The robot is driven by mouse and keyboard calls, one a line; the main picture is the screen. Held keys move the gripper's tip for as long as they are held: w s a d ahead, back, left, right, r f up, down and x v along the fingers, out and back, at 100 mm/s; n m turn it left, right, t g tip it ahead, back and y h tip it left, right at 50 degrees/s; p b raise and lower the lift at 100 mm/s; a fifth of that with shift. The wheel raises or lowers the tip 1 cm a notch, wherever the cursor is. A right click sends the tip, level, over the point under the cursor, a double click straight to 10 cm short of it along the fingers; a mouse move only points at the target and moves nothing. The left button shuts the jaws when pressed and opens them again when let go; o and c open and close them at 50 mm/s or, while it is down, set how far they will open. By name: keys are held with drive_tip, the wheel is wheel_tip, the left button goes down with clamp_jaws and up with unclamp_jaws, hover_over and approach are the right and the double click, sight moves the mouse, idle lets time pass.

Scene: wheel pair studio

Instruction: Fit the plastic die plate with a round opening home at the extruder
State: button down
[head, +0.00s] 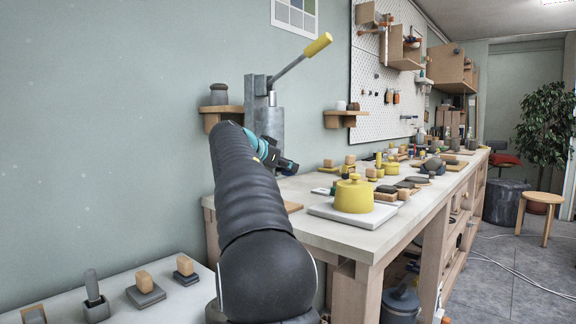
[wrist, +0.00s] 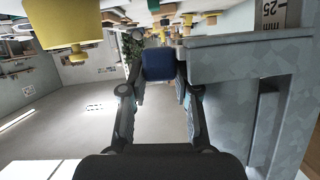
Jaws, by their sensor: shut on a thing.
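My gripper (wrist: 160,80) is shut on a blue block-like piece (wrist: 158,64), seen between the fingertips in the wrist view. It may be the die plate, but no round opening shows from this side. The extruder seems to be the grey metal stand (head: 264,112) with a yellow-tipped lever at the bench's near left end. In the wrist view, a grey speckled body (wrist: 235,68) stands close to the right of the held piece. I cannot tell whether they touch. In the head view, my arm hides most of the gripper and the stand's lower part.
A yellow lidded pot (head: 353,194) stands on a white board (head: 330,214) on the bench. Several small blocks and tools crowd the bench behind it. A wall shelf (head: 212,117) holds a dark jar. A low white table (head: 120,308) with small holders is at lower left.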

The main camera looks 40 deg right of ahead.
drive_tip(key=shift+w+f, duration=0.25)
drive_tip(key=shift+w, duration=0.05)
drive_tip(key=c, duration=0.8)
unclamp_jaws()
drive_tip(key=shift+o, duration=0.2)
drive_tip(key=shift+a, duration=0.15)
drive_tip(key=v, duration=1.1)
drive_tip(key=shift+s+a+r, duration=0.25)
drive_tip(key=shift+s+r, duration=0.1)
drive_tip(key=shift+r, duration=0.05)
